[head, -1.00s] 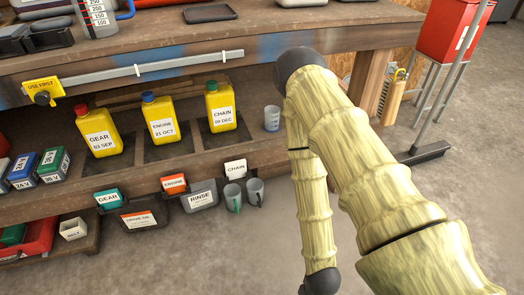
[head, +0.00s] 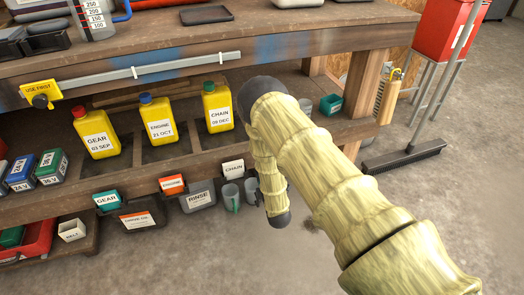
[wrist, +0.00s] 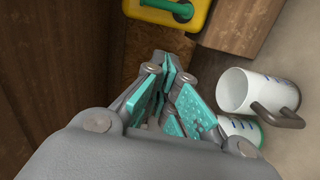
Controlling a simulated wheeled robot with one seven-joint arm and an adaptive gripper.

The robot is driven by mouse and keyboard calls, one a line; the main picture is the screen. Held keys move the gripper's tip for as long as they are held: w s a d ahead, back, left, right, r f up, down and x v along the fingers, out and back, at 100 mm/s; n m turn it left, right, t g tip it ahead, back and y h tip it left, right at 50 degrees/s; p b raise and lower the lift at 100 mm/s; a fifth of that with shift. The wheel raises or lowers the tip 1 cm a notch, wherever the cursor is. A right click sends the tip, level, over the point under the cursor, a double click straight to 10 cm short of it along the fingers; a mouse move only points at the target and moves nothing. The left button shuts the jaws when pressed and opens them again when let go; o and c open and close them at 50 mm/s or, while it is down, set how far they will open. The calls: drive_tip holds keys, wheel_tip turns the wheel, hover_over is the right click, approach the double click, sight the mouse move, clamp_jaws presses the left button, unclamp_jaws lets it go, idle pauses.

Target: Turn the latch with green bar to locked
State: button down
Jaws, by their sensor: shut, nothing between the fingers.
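In the wrist view, a green bar (wrist: 172,8) lies across a dark recess in a yellow housing (wrist: 188,22), cut off by the top edge. This looks like the latch; its full angle cannot be read. My gripper (wrist: 167,70) is shut and empty, its teal-padded fingers together, pointing towards the yellow housing and apart from it in the picture. In the head view my arm covers the gripper, and I cannot make out the green-bar latch there.
Brown wood (wrist: 45,60) fills the left. In the head view, yellow jugs (head: 97,133) stand on the lower shelf (head: 50,205), with labelled bins (head: 199,197) below. A broom (head: 402,158) stands at right.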

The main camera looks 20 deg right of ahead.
drive_tip(key=shift+w+a+r+n+t, duration=0.2)
drive_tip(key=shift+w+r+n+t, duration=0.15)
drive_tip(key=shift+w+r, duration=0.3)
drive_tip(key=w+d+b, duration=0.4)
drive_tip(key=w+b, duration=0.2)
drive_tip(key=w, duration=0.4)
drive_tip(key=shift+w, duration=0.4)
